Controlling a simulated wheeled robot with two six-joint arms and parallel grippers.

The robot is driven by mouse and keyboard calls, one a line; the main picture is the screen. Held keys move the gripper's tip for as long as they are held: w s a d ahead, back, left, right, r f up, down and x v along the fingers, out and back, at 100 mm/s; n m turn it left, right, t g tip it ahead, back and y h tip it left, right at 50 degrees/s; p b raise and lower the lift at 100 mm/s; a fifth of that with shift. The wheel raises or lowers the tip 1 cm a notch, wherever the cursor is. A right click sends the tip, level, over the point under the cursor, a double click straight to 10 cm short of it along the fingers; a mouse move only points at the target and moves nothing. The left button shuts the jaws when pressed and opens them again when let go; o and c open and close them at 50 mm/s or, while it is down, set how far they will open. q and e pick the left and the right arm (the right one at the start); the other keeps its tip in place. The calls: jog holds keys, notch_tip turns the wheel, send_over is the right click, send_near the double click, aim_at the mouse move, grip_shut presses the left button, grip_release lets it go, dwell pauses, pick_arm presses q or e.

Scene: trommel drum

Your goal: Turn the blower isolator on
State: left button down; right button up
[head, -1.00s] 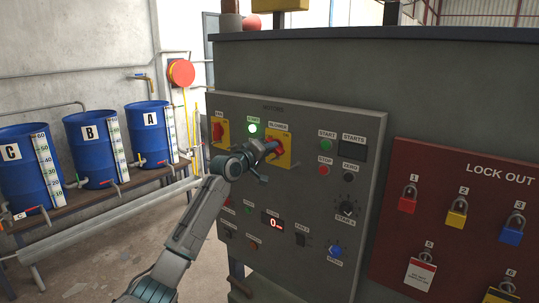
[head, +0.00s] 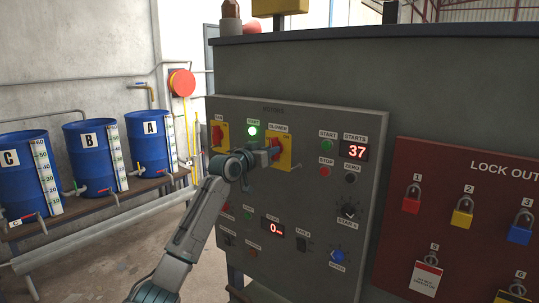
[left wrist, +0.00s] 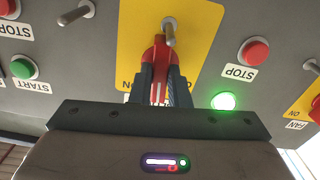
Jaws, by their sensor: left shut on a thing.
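The blower isolator is a red handle (head: 276,149) on a yellow plate (head: 285,163) labelled BLOWER, on the grey panel. My left gripper (head: 266,155) is at the handle and covers part of it in the head view. In the left wrist view, the two dark fingers (left wrist: 160,88) are shut on the red handle (left wrist: 159,58), one on each side. The handle lies upright in that upside-down view, in line with the plate's long side. A metal toggle stem (left wrist: 169,30) stands beyond it. The plate's lettering is partly hidden by the fingers. My right gripper is not in view.
A lit green lamp (head: 252,131) and the fan isolator (head: 218,134) are left of the blower. The STARTS display (head: 354,149) reads 37. Start and stop buttons lie close around. A red lockout board (head: 455,220) with padlocks is at right; blue drums (head: 90,155) are at left.

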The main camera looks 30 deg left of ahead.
pick_arm(q)
jog(key=shift+m, duration=0.9)
jog(key=c, duration=1.6)
grip_release()
jog(key=shift+c, duration=0.2)
jog(key=s+b, duration=0.4)
jog(key=s, duration=0.6)
jog(key=shift+s+a+b, duration=0.4)
